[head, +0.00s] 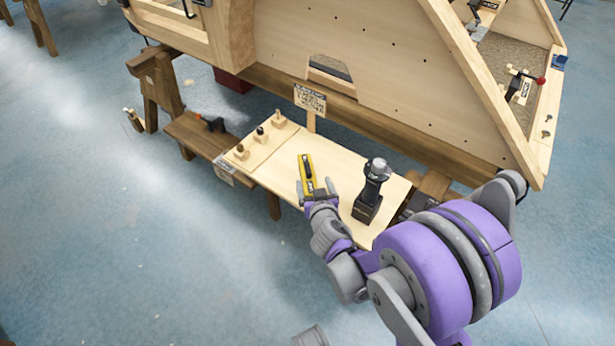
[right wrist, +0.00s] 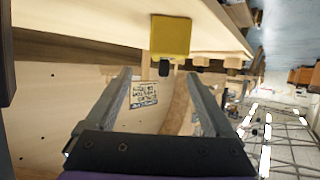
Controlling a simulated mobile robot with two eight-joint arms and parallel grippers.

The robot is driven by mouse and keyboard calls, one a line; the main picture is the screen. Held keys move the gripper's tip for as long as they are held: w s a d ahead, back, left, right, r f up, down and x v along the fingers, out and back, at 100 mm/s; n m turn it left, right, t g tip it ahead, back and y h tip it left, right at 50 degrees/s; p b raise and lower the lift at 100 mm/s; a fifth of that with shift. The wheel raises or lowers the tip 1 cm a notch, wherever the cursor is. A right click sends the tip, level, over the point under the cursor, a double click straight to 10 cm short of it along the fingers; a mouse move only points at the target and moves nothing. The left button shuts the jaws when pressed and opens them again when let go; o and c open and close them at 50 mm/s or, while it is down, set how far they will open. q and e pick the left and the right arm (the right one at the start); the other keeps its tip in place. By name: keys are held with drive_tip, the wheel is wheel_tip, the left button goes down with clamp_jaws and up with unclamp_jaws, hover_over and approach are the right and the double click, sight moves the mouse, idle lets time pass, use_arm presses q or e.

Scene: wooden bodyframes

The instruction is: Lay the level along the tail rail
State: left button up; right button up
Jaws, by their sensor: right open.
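The yellow level (head: 306,168) with a dark part lies on the pale worktop (head: 345,170), between a row of small knobs and a black tool. My right gripper (head: 317,187) is open and empty at the level's near end. In the right wrist view the level (right wrist: 171,37) shows end-on as a yellow block, just past the open fingertips (right wrist: 157,74) and not gripped. The large wooden bodyframe (head: 400,85) stands behind the worktop, with a long rail (head: 355,116) along its lower edge. I cannot tell which member is the tail rail.
A black upright tool (head: 370,192) stands right of the level. Small knobs on a board (head: 262,137) stand left of it. A sign on a post (head: 310,98) rises at the worktop's back edge. A sawhorse (head: 158,90) stands left. Blue floor (head: 120,250) is open at front left.

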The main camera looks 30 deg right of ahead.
sight(309, 177)
drive_tip(key=x, duration=0.2)
drive_tip(key=shift+w+d+f, duration=0.1)
drive_tip(key=shift+w+f, duration=0.05)
drive_tip(key=shift+w, duration=0.05)
drive_tip(key=x, duration=0.1)
drive_tip(key=b+x, duration=0.1)
drive_tip(key=x, duration=0.1)
drive_tip(key=b+x, duration=0.1)
drive_tip(key=x, duration=0.1)
drive_tip(key=shift+w+a+f, duration=0.2)
drive_tip(key=shift+w+a, duration=0.05)
drive_tip(key=shift+r, duration=0.1)
clamp_jaws()
